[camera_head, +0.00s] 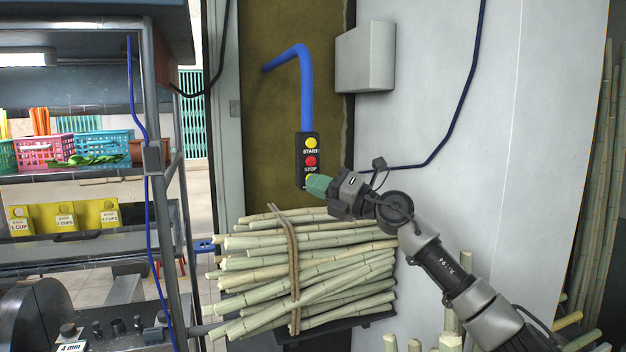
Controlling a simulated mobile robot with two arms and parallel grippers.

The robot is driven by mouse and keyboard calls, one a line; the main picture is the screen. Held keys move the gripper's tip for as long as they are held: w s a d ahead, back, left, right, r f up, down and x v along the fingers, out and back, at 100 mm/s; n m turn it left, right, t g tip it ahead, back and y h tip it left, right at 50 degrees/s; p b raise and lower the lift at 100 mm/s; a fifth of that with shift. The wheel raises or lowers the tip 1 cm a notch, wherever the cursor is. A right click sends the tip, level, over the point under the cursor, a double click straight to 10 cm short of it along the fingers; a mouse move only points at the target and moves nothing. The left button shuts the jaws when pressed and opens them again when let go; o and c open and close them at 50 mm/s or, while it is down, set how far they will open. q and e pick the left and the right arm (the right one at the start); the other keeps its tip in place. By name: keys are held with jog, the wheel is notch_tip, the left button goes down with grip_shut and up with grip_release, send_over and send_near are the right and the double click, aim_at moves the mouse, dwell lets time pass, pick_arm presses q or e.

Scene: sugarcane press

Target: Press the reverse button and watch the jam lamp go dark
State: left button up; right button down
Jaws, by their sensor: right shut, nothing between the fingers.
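A black button box (309,152) hangs on a blue conduit (305,95). It has a yellow button (311,143) marked START and a red button (310,161) marked STOP. Below them, a third yellowish button shows only as a sliver; its label is hidden. My right gripper (317,184) comes in from the lower right, shut and empty. Its green fingertips cover the lower end of the box, at that third button. I cannot tell whether they touch it. No jam lamp can be made out. My left gripper is not in view.
A tied bundle of sugarcane (350,265) lies just below the box and my right gripper. A grey wall box (365,57) is at the upper right. A metal frame with shelves, baskets (103,145) and yellow cup tags (65,216) stands at the left.

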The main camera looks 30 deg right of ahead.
jog(key=shift+d, duration=0.15)
dwell(0.8)
jog(key=shift+s+a+f, duration=0.1)
jog(key=shift+s+a, duration=0.4)
jog(key=shift+a, duration=0.15)
jog(key=shift+s, duration=0.1)
jog(key=shift+s+a, duration=0.2)
jog(key=shift+s, duration=0.6)
jog(key=shift+s+a, duration=0.2)
jog(key=shift+s, duration=0.55)
jog(key=shift+s+a, duration=0.2)
jog(key=shift+s, duration=0.6)
jog(key=shift+f, duration=0.1)
